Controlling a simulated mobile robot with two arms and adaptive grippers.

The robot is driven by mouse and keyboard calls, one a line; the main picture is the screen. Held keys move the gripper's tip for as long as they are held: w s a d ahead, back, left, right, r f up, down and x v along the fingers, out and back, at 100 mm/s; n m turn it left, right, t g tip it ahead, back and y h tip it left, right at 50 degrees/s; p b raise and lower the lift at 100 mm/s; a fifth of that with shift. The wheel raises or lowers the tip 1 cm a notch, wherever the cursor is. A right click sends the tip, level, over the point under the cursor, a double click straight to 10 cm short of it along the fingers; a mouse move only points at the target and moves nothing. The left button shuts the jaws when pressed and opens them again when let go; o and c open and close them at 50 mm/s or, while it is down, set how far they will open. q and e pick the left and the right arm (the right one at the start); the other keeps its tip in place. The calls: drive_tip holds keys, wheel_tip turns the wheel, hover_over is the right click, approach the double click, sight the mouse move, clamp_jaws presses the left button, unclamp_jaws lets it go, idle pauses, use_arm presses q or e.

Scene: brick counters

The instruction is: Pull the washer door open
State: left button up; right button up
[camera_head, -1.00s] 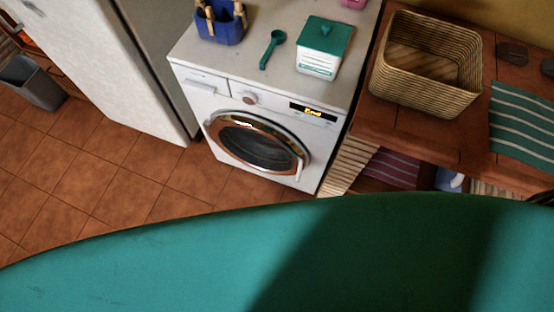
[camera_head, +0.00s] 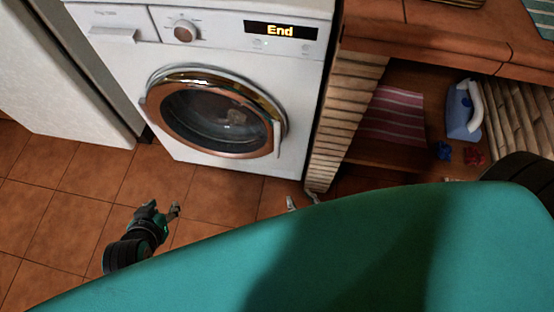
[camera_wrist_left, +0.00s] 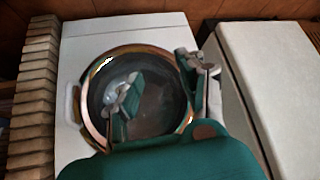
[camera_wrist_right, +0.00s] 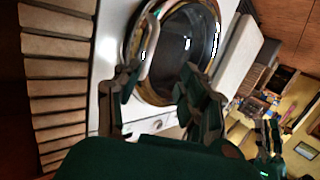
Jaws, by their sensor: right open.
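The white washer (camera_head: 230,50) stands ahead, with "End" on its display. Its round door (camera_head: 215,112), dark glass in a copper and chrome rim, looks shut. A pale upright handle (camera_head: 277,139) sits on the door's right side; it shows at the left in the left wrist view (camera_wrist_left: 75,104). My left gripper (camera_head: 163,212) is open and empty, in front of and below the door. My right gripper (camera_head: 302,200) shows only its fingertips, below the washer's right corner; the teal body part hides the rest. The right wrist view shows its fingers apart, pointing toward the door (camera_wrist_right: 172,50).
A brick counter (camera_head: 345,110) stands close to the washer's right, with a striped cloth (camera_head: 392,115) and a blue-white bottle (camera_head: 463,112) on its shelf. A white cabinet (camera_head: 55,75) stands to the left. Tiled floor (camera_head: 75,200) is free in front.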

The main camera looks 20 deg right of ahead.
drive_tip(key=r+m+t+h+b, duration=0.1)
drive_tip(key=t+b, duration=0.1)
drive_tip(key=b, duration=0.2)
approach(278, 148)
drive_tip(key=w, duration=0.5)
drive_tip(key=w+b, duration=0.1)
drive_tip(key=w, duration=0.4)
drive_tip(key=shift+w+a, duration=0.1)
drive_tip(key=shift+a, duration=0.2)
use_arm(q)
drive_tip(key=w+d+r+t+h, duration=0.1)
drive_tip(key=w+r+t, duration=0.2)
drive_tip(key=r, duration=0.4)
drive_tip(key=w+d+r+t+h, duration=0.1)
drive_tip(key=w+d+r+t, duration=0.1)
drive_tip(key=r+t, duration=0.4)
drive_tip(key=shift+w+d+r+h, duration=0.25)
drive_tip(key=shift+w+r+h, duration=0.05)
drive_tip(key=shift+w+r, duration=0.45)
use_arm(e)
drive_tip(key=shift+w, duration=0.35)
clamp_jaws()
use_arm(q)
drive_tip(key=shift+a, duration=0.1)
use_arm(e)
drive_tip(key=shift+f, duration=0.1)
